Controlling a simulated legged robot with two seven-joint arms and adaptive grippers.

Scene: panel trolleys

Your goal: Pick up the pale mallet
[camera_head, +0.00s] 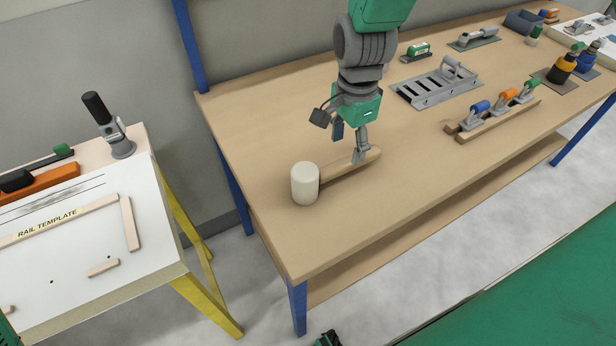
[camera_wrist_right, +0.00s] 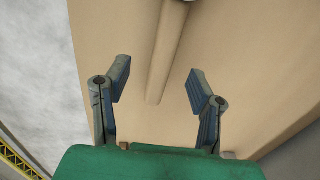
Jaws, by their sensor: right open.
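The pale mallet lies on the wooden workbench (camera_head: 260,120) near its left end. Its cream cylindrical head (camera_head: 305,184) stands on the bench, and its light wooden handle (camera_head: 338,171) points right and away. My right gripper (camera_head: 350,146) is open and points down at the handle's far end. One finger overlaps the handle in the head view. My left gripper is not seen.
A slotted grey metal plate (camera_head: 438,87) and a wooden rack with several coloured-handled tools (camera_head: 500,108) lie right of the gripper. A white-topped trolley (camera_head: 95,240) with yellow legs stands at the left, across a gap. The bench front around the mallet is clear.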

